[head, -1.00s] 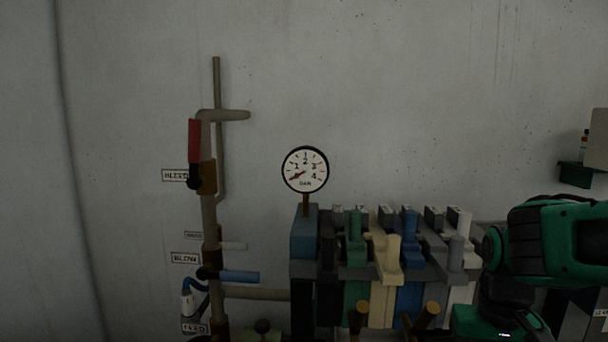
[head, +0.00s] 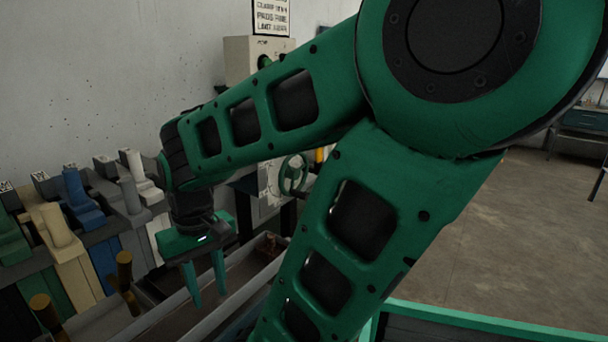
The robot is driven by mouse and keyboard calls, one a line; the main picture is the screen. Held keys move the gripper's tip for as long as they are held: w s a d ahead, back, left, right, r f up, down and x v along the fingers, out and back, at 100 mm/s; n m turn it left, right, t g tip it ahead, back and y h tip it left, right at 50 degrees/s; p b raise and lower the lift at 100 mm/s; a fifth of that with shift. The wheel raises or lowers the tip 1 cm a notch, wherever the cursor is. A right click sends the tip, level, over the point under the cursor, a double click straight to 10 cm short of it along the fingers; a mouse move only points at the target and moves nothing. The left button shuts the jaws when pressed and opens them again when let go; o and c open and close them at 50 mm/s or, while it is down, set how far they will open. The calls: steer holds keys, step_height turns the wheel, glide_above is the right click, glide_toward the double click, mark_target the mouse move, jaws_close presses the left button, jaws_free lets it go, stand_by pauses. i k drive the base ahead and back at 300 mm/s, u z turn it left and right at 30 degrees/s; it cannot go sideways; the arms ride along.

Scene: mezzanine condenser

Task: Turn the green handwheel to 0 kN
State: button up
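The green handwheel (head: 293,174) is a small spoked wheel on the front of a pale machine, seen between the two links of my arm. Its scale or readout cannot be read from here. My gripper (head: 208,287) points down with two green fingers apart and nothing between them. It is to the left of the handwheel and lower in the picture, over a long grey trough, and does not touch the wheel. My green arm covers much of the machine around the wheel.
A row of coloured levers (head: 75,195) stands at the left by the wall. Brown-ended rods (head: 124,272) rise near my gripper. A grey trough (head: 190,328) runs below it. A pale box (head: 240,58) and a sign (head: 271,16) are behind my arm. Open floor (head: 500,230) lies right.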

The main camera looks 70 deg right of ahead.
mark_target(286, 170)
steer(key=z, duration=2.2)
steer(key=k, duration=1)
steer(key=z, duration=0.6)
steer(key=i, duration=1)
